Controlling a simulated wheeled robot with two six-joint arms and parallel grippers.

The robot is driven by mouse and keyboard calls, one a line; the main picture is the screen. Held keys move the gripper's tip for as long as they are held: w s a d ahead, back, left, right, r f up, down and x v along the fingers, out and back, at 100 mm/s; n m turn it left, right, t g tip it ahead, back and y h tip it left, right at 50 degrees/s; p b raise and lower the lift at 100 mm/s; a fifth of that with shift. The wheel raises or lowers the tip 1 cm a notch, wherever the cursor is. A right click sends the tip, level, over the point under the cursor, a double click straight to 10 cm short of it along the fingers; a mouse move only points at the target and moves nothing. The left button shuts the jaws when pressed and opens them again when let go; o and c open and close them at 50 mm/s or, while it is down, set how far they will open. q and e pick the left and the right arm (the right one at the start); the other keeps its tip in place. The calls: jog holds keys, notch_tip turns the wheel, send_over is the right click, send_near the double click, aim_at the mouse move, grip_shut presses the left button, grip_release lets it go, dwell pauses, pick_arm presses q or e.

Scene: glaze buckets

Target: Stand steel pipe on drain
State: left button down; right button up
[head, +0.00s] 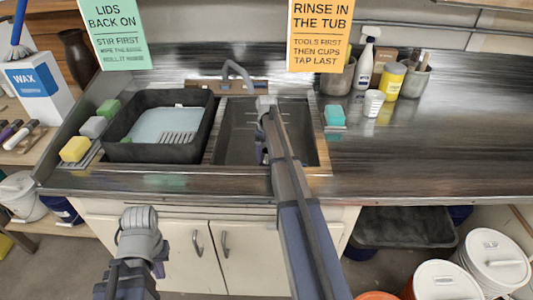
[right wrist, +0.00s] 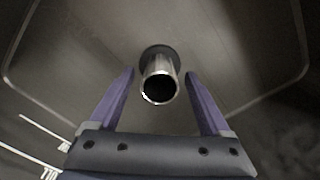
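The steel pipe (right wrist: 159,80) is a short, shiny open tube in the right wrist view. It stands roughly upright, its open end toward the camera and its far end over the dark round drain (right wrist: 148,51) in the basin floor. It seems to rest there, though its foot is partly hidden. My right gripper (right wrist: 160,85) is open, one finger on each side of the pipe with gaps showing. In the head view my right arm reaches into the sink basin (head: 236,130) and hides the pipe and drain. My left gripper (head: 158,268) hangs low before the cabinet; its fingers are unclear.
A black tub (head: 150,152) with a pale blue inside stands left of the basin. The faucet (head: 237,72) is behind the basin. Sponges (head: 75,149) lie at the left, and a teal sponge (head: 334,115) at the right. The counter (head: 440,150) at the right is clear in front.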

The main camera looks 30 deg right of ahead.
jog(key=shift+r, duration=0.15)
notch_tip(320, 180, up, 12)
jog(key=p, duration=1.2)
